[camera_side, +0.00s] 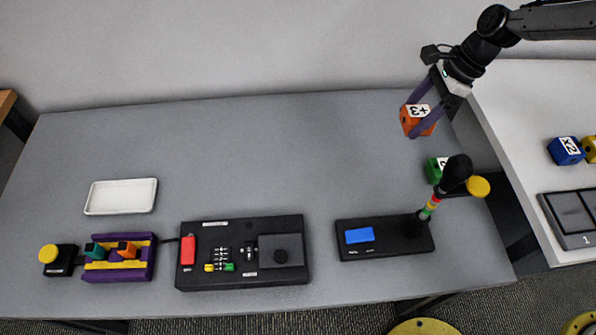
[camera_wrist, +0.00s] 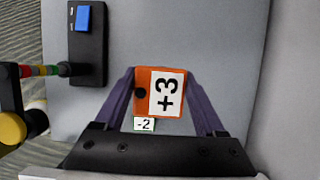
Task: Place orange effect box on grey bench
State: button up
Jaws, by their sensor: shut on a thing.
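The orange effect box (camera_side: 416,125) has a white "+3" label. In the side view it is between the purple fingers of my gripper (camera_side: 424,118), over the right back part of the grey bench (camera_side: 290,140). In the wrist view the orange box (camera_wrist: 142,95) sits between both fingers of my gripper (camera_wrist: 160,100), which is shut on it. I cannot tell whether the box touches the bench top. The green "-2" box (camera_side: 433,171) lies on the bench just in front; its label also shows in the wrist view (camera_wrist: 144,124).
A black console (camera_side: 205,270), purple block (camera_side: 143,270) and white tray (camera_side: 121,196) are on the bench. A blue "x2" box (camera_side: 565,152) is on the white table at right.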

send_over(374, 173)
jog(key=d, duration=0.2)
notch_tip(374, 173, down, 5)
jog(key=shift+a+f, duration=0.2)
jog(key=shift+f, duration=2.5)
jog(key=shift+a+f, duration=0.15)
jog(key=shift+f, duration=2.55)
jog(key=shift+f, duration=0.15)
jog(key=o, duration=1.5)
jog(key=v, duration=1.2)
